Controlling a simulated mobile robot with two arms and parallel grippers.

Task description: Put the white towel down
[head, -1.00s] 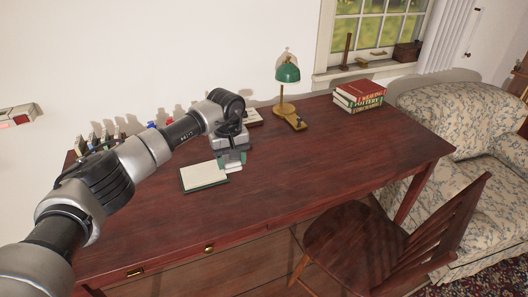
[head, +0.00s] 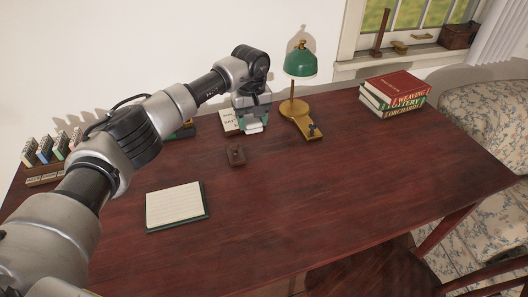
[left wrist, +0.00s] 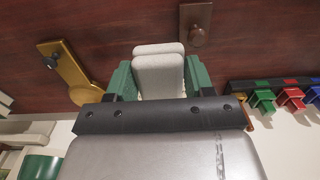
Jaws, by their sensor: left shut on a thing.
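My left gripper (head: 252,124) is over the back part of the desk, just left of the lamp. In the left wrist view its green fingers (left wrist: 158,78) are shut on the white towel (left wrist: 158,62), a folded pale bundle that sticks out past the fingertips. In the head view only a small part of the towel (head: 252,128) shows below the gripper. I cannot tell whether the towel touches the desk. My right gripper is in neither view.
The dark red desk (head: 300,210) has wide free room in front. A brass lamp with green shade (head: 300,64) stands right of the gripper. A small brown block (head: 236,155), a notepad (head: 174,205) and stacked books (head: 393,93) lie around. A chair is at front right.

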